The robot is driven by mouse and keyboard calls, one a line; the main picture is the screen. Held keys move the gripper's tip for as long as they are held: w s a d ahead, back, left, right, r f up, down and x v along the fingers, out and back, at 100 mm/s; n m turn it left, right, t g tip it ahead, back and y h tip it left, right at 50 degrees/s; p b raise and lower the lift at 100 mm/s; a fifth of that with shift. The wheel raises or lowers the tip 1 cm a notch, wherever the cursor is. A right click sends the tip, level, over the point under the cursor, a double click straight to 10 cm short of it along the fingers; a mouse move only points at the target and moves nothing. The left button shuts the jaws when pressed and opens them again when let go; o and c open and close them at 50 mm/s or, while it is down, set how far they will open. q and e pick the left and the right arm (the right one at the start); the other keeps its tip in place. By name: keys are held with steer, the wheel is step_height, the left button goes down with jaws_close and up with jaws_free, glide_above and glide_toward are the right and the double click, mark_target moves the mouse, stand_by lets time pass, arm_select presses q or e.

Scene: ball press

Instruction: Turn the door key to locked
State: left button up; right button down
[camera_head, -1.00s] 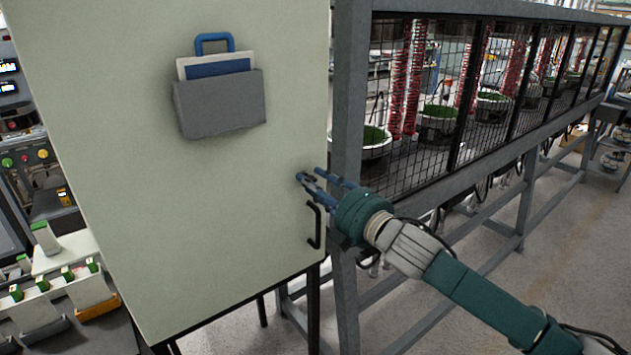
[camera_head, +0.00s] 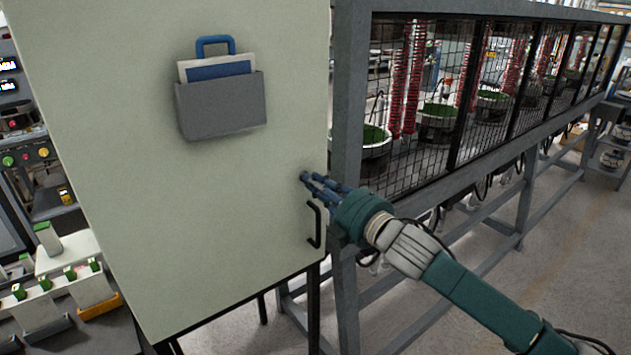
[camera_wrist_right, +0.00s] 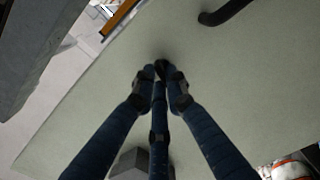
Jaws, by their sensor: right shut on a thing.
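The pale green cabinet door (camera_head: 230,215) stands upright at the left of the head view. It also fills much of the right wrist view (camera_wrist_right: 250,80). My right gripper (camera_head: 307,178) is at the door's right edge, just above the black handle (camera_head: 314,224). In the right wrist view the fingertips (camera_wrist_right: 162,92) are drawn together around a small dark key (camera_wrist_right: 161,66) at the door face. The fingers mostly hide the key, so its turn angle cannot be told. My left gripper is not in view.
A grey document pocket (camera_head: 221,108) hangs on the door. A grey steel frame post (camera_head: 346,130) with mesh panels stands just right of the door, close to my right wrist. A bench with green-topped parts (camera_head: 75,285) is at the lower left.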

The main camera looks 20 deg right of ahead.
steer(key=shift+d+f+m+p, duration=0.15)
steer(key=shift+m+p, duration=1.35)
steer(key=shift+m, duration=2.35)
steer(key=shift+f+m+p, duration=0.1)
steer(key=shift+m+p, duration=1.35)
steer(key=shift+m, duration=2.4)
steer(key=c, duration=1.8)
jaws_free()
steer(key=shift+w, duration=0.1)
steer(key=shift+o, duration=0.2)
steer(key=v, duration=1.2)
